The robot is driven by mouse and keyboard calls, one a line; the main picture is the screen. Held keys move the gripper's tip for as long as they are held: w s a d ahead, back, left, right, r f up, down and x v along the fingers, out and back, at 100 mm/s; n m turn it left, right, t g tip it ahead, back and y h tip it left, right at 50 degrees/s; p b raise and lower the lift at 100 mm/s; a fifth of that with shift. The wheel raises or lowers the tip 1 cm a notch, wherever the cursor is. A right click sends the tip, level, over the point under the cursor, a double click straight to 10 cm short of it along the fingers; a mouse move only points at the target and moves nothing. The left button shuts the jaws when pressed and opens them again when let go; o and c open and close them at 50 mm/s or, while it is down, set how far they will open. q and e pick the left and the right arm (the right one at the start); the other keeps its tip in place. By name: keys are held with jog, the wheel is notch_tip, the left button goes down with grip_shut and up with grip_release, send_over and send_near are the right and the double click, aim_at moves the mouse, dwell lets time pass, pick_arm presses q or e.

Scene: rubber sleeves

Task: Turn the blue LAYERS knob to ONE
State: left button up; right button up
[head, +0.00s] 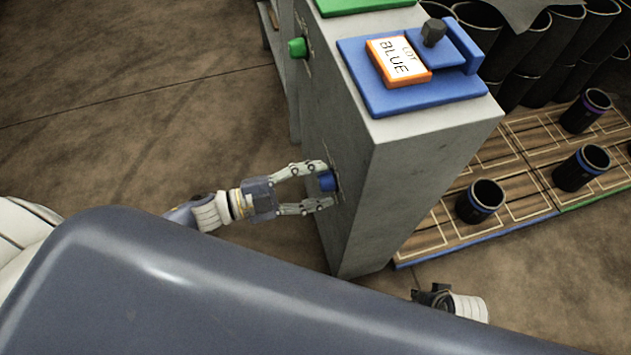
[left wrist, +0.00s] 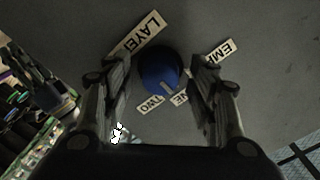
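The blue LAYERS knob (head: 327,181) sits on the side face of a grey pedestal (head: 350,150). My left gripper (head: 322,184) is open, with one finger on each side of the knob. In the left wrist view, gaps show between the knob (left wrist: 160,69) and both fingers (left wrist: 162,85). A pale mark on the knob points down, toward the area between the TWO label (left wrist: 150,103) and the partly hidden ONE label (left wrist: 180,98). The EMPTY label is partly hidden by a finger. My right gripper (head: 433,297) shows only in part, low in the head view.
A blue plate with a BLUE LOT card (head: 398,61) tops the pedestal. A green knob (head: 298,47) is farther along. Black sleeves (head: 481,201) stand on a wooden mat (head: 440,235) at right, with several larger tubes behind. Floor at left is clear.

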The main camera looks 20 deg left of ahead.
pick_arm(q)
jog(key=v, duration=1.2)
jog(key=shift+w, duration=0.1)
dwell(0.4)
